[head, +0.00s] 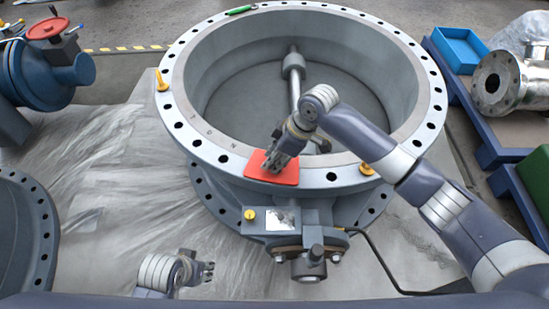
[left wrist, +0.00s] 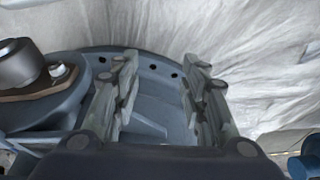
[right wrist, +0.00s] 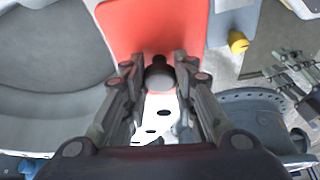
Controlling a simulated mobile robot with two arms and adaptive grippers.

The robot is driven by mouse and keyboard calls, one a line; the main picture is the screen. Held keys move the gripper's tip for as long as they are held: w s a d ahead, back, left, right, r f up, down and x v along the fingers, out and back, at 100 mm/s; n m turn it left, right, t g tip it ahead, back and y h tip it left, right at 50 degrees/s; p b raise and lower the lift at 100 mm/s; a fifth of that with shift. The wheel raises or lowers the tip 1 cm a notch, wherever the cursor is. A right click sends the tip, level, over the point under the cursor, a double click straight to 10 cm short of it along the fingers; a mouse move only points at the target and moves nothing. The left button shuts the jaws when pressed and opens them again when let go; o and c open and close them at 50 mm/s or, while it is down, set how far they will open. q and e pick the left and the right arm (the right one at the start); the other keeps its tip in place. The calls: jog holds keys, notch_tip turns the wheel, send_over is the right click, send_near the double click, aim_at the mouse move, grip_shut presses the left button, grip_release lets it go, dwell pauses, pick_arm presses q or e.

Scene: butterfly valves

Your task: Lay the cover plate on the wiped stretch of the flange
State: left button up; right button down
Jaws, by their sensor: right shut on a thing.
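The red cover plate (head: 262,172) is at the near rim of the big valve's flange (head: 190,112). It covers some of the flange's bolt holes; I cannot tell whether it touches the flange or hovers just above. My right gripper (head: 277,160) is shut on the plate's dark knob (right wrist: 158,75). The red plate (right wrist: 150,25) fills the top middle of the right wrist view. Letters show on the flange left of the plate. I cannot make out the wiped stretch. My left gripper (head: 208,272) is open and empty, low in front of the valve.
Yellow plugs stand on the flange at left (head: 162,83) and right of the plate (head: 367,168). A green tool (head: 241,9) lies on the far rim. An actuator (head: 307,255) juts out below the plate. Another flange (head: 30,235) is at left.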

jog(key=c, duration=1.3)
grip_release()
pick_arm(q)
jog(key=shift+f, duration=0.1)
pick_arm(e)
jog(key=shift+r, duration=0.2)
pick_arm(q)
notch_tip(320, 180, down, 9)
jog(key=s+p, duration=0.1)
jog(key=p, duration=0.1)
jog(key=shift+s+p, duration=0.3)
pick_arm(e)
jog(key=v, duration=1.1)
jog(key=shift+d+r, duration=0.2)
jog(key=shift+r, duration=0.1)
